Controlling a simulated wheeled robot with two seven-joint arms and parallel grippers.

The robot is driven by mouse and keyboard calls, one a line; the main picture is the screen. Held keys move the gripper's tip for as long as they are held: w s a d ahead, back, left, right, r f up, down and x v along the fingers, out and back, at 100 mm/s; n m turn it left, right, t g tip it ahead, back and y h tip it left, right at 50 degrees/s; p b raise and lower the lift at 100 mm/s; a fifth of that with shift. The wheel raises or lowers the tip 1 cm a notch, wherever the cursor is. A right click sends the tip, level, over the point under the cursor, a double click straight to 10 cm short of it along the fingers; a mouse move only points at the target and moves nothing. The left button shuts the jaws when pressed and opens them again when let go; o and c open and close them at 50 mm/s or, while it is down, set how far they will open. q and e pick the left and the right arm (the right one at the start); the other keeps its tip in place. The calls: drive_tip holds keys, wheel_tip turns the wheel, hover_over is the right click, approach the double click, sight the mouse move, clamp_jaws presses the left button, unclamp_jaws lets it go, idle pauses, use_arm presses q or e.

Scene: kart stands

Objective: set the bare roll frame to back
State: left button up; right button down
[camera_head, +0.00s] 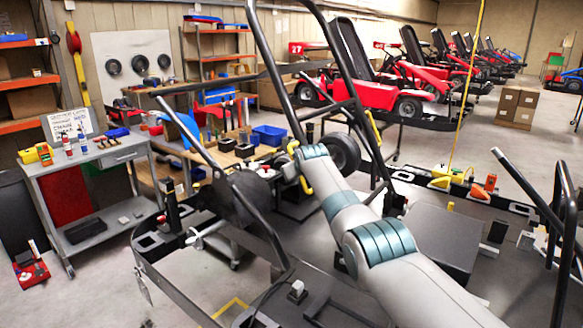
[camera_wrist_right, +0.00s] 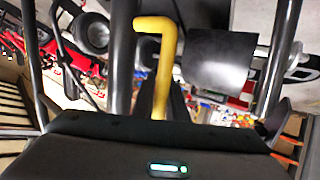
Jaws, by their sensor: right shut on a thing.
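The bare roll frame (camera_head: 271,78) is a structure of black tubes standing over the dark kart stand in the head view, with yellow handles on it. My right arm reaches in from the lower right, and its gripper (camera_head: 291,170) is at a yellow handle (camera_head: 306,186) on the frame's near side. In the right wrist view the yellow handle (camera_wrist_right: 163,65) rises bent between my fingers, beside a black tube (camera_wrist_right: 122,60). My right gripper is shut on this handle; the fingertips are mostly hidden. My left gripper is not in view.
The dark stand top (camera_head: 340,300) carries loose parts and a yellow item (camera_head: 440,178) at its back. More black tubes (camera_head: 540,200) rise at the right. A grey cart (camera_head: 90,160) stands at left. Red karts (camera_head: 400,85) and cardboard boxes (camera_head: 517,106) are behind.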

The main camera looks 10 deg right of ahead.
drive_tip(key=shift+f, duration=0.15)
drive_tip(key=c, duration=2.1)
unclamp_jaws()
drive_tip(key=shift+a, duration=0.1)
drive_tip(key=shift+o, duration=0.3)
drive_tip(key=shift+w+a+f, duration=0.15)
drive_tip(key=shift+w+f, duration=0.05)
drive_tip(key=shift+w, duration=0.05)
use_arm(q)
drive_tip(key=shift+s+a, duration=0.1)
use_arm(e)
drive_tip(key=shift+s+r, duration=0.15)
drive_tip(key=shift+r, duration=0.05)
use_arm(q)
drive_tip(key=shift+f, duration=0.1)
use_arm(e)
drive_tip(key=shift+s+r, duration=0.1)
use_arm(q)
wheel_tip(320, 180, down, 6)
drive_tip(key=b, duration=0.5)
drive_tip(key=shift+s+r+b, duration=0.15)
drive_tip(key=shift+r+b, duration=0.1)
drive_tip(key=shift+b, duration=0.05)
use_arm(e)
drive_tip(key=v, duration=1.6)
drive_tip(key=shift+s+r, duration=0.15)
drive_tip(key=shift+s, duration=0.15)
